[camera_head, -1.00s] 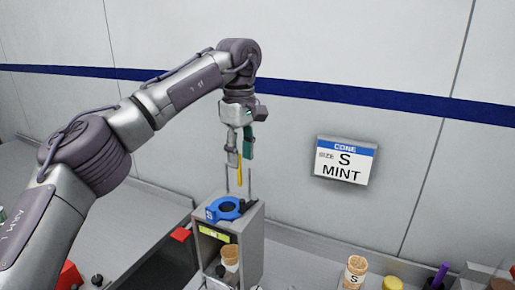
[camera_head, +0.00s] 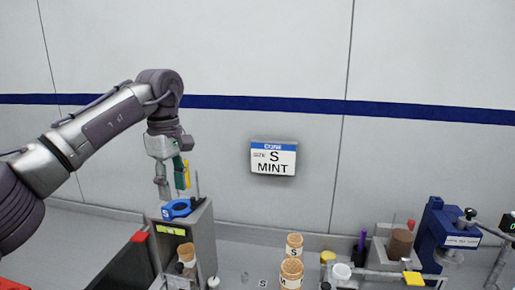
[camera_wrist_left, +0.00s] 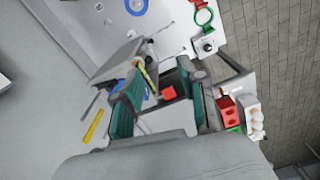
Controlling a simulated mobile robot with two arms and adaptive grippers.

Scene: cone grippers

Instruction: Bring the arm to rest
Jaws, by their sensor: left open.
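My left gripper (camera_head: 172,186) is open, pointing down above the grey box (camera_head: 202,235). My right gripper is not in view.
A cone (camera_head: 187,254) stands at the box's front. Two cones marked S (camera_head: 294,245) and M (camera_head: 291,273) stand on the counter. A sign (camera_head: 273,158) reading S MINT hangs on the wall. A blue machine (camera_head: 445,235) stands at right.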

